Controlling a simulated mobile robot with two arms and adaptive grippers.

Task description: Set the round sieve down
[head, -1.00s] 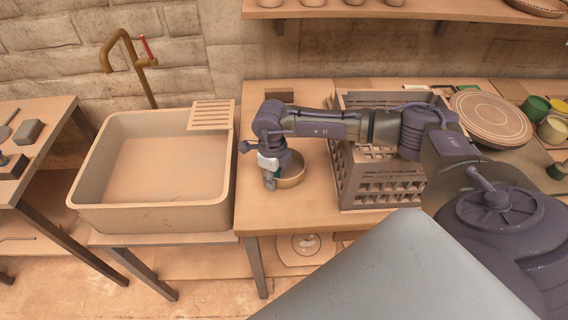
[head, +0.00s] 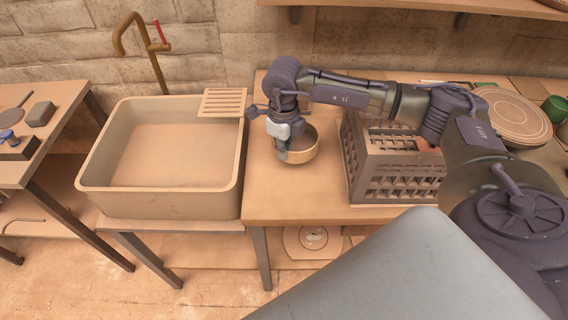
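The round sieve (head: 309,153) is a shallow tan, brass-coloured ring with a dark inside. It is over the left part of the wooden table (head: 290,200), between the sink and the grey crate. My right gripper (head: 284,153) points down at the left side of the sieve and appears shut on its rim. The fingers and wrist hide the sieve's left part. I cannot tell whether its underside touches the table. My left gripper is not in view.
A large sink (head: 160,205) with a slatted rack (head: 222,102) stands left of the table. A grey slotted crate (head: 395,188) stands right of the sieve, under my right arm. A round plate-like disc (head: 517,118) lies further right. The table front is clear.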

